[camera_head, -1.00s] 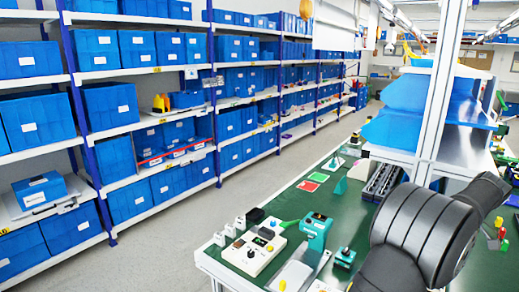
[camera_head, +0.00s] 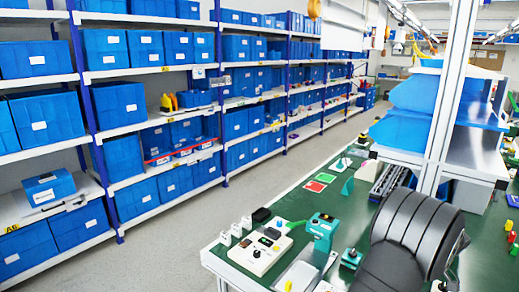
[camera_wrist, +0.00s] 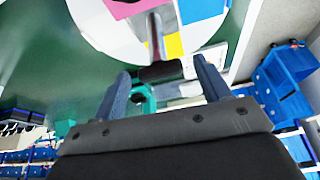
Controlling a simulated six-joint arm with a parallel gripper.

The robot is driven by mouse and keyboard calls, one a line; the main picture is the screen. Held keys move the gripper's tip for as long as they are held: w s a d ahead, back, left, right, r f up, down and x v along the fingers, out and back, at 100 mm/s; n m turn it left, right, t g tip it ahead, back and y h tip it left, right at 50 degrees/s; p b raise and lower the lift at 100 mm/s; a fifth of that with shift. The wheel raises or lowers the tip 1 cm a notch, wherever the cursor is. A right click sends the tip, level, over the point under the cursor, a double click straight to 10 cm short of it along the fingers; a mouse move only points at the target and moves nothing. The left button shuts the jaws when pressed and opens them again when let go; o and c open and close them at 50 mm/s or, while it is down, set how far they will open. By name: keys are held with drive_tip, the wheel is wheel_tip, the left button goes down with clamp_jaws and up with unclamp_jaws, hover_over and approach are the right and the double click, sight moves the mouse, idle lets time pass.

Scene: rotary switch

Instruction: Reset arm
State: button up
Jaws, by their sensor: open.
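My gripper (camera_wrist: 163,78) shows in the wrist view with its two grey fingers spread apart. Nothing is held between them. Beyond the fingertips is a round white disc (camera_wrist: 85,20) with pink, blue and yellow patches, and a grey rod with a dark end stands in front of it. A teal object (camera_wrist: 142,98) shows between the fingers, partly hidden. In the head view my black arm is at the lower right, and the gripper is out of frame. A cream control box (camera_head: 258,252) with small knobs sits on the green table (camera_head: 330,225).
A teal device (camera_head: 322,230) stands beside the control box. Small white blocks are near the table's left edge. A metal post (camera_head: 445,110) and blue trays (camera_head: 405,130) rise behind my arm. Shelves of blue bins (camera_head: 120,105) line the left, across a clear floor.

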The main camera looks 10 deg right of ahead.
drive_tip(key=shift+s+r+m+t, duration=0.1)
drive_tip(key=shift+r+m+t, duration=0.2)
drive_tip(key=shift+m, duration=0.3)
drive_tip(key=m, duration=0.1)
drive_tip(key=m+h, duration=0.1)
drive_tip(key=m, duration=0.1)
drive_tip(key=shift+a+m+t+h, duration=0.15)
drive_tip(key=shift+m+t+h, duration=0.15)
drive_tip(key=shift+a+f+m+h, duration=0.15)
drive_tip(key=shift+m+h, duration=0.65)
drive_tip(key=shift+m, duration=1.2)
